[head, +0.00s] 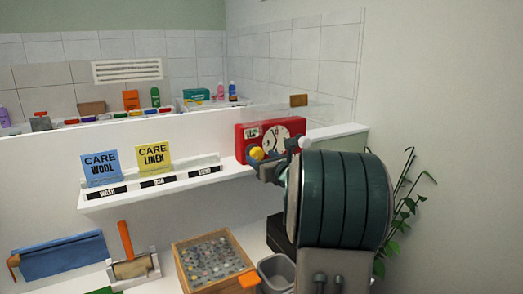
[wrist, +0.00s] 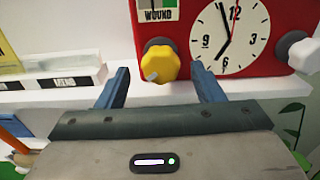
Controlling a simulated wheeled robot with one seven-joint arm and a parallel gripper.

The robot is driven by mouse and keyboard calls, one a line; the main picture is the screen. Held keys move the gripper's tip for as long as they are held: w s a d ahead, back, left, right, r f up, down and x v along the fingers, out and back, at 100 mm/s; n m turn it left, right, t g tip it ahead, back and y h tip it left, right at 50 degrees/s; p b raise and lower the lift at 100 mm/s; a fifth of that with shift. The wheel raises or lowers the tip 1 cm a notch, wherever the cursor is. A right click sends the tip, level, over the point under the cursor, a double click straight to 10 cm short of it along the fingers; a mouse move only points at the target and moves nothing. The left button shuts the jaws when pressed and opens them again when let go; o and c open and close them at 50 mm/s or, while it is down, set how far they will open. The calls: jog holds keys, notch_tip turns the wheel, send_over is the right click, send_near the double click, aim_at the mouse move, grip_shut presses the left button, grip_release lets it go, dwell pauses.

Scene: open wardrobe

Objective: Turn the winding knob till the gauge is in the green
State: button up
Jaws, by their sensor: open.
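A red clock box (head: 283,152) stands on the white shelf, with a round white dial (wrist: 229,40) on its front. The yellow winding knob (wrist: 160,64) sits at the lower left of its face and also shows in the head view (head: 257,153). A grey pointer or tab shows at the knob's lower left. The gauge (wrist: 157,10), marked WOUND, is above the knob. Some green shows on it, but its top is cut off and I cannot read the needle. My gripper (wrist: 160,70) is open, its blue fingers apart on either side of the knob.
Blue WOOL (head: 101,169) and yellow LINEN (head: 154,160) care cards stand left on the shelf in a labelled rack (head: 150,183). Below are a wooden tray (head: 187,271) and a grey bin (head: 277,272). A plant (head: 405,200) is at right.

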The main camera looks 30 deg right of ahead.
aim_at(259, 156)
jog(key=shift+w+d+p, duration=0.15)
jog(key=shift+w+p, duration=0.2)
jog(key=shift+w, duration=1.35)
